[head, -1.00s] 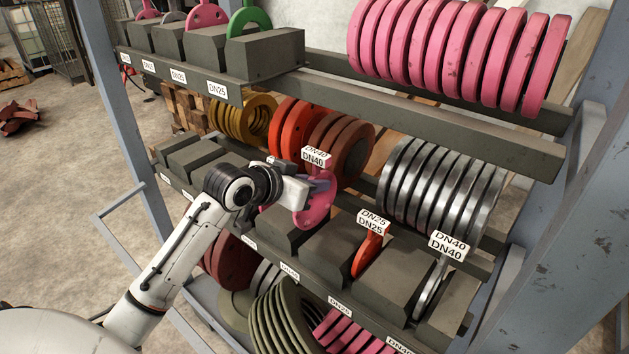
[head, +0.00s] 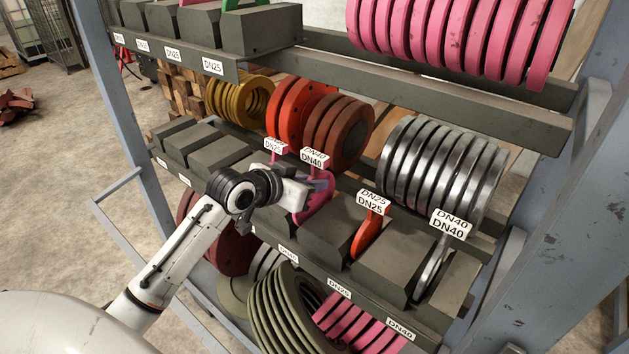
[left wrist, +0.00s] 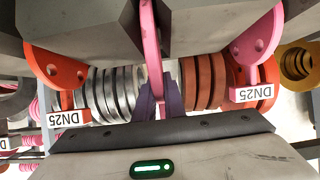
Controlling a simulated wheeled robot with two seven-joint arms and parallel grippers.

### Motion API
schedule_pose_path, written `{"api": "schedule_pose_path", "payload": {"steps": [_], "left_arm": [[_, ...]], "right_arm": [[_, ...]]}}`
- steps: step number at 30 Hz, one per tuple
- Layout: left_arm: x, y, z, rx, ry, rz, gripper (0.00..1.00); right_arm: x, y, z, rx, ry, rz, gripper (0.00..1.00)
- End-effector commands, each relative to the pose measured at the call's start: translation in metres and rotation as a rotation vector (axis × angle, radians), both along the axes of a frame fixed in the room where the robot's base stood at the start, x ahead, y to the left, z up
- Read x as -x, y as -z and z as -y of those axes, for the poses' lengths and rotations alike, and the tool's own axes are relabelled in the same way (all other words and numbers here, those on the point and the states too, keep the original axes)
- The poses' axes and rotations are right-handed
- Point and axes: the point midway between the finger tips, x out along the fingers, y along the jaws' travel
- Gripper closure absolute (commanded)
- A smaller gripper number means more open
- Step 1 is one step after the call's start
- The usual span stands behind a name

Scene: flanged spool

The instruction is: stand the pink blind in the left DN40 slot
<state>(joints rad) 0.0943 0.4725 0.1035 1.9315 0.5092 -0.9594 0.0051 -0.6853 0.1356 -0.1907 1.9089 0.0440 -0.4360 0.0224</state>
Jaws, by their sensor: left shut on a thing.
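The pink blind (head: 318,205), with a white DN40 tag (head: 315,158) on top, is upright in my left gripper (head: 318,184). The gripper's purple fingers are shut on it. In the left wrist view the pink blind (left wrist: 150,38) shows edge-on between the fingers (left wrist: 159,104), in line with a gap between two grey blocks. In the head view it is at the gap left of a grey block (head: 333,220); I cannot tell how deep it sits or whether it touches. The shelf label (head: 288,253) below is hard to read. My right gripper is not in view.
An orange DN25 blind (head: 367,235) stands in the gap to the right, and a steel DN40 blind (head: 432,265) beyond it. A pink DN25 blind (left wrist: 258,55) stands on the other side. Steel rings (head: 440,175) and brown rings (head: 340,130) hang behind.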

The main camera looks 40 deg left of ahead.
Motion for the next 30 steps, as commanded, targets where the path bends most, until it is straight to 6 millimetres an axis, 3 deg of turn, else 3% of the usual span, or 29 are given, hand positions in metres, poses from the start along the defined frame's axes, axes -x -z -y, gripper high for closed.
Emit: {"api": "schedule_pose_path", "payload": {"steps": [1,10,12,15,22,26,30], "left_arm": [[-0.002,-0.007,0.000,-0.001,0.000,0.019,1.00],[-0.002,-0.007,0.000,-0.001,0.000,0.019,1.00],[-0.002,-0.007,0.000,-0.001,0.000,0.018,0.81],[-0.001,-0.005,0.000,-0.001,0.000,0.013,0.69],[0.002,0.007,0.000,0.001,0.000,-0.013,0.69],[0.007,0.001,0.000,0.000,0.001,-0.008,0.69],[0.026,-0.011,-0.002,-0.003,0.001,-0.003,0.69]], "right_arm": [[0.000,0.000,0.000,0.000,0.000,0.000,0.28],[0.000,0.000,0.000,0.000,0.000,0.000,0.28],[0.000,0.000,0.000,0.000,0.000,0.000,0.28],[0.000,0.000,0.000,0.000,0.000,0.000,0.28],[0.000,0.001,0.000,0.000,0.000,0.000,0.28],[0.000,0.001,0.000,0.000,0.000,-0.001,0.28],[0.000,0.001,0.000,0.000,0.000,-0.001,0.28]]}}
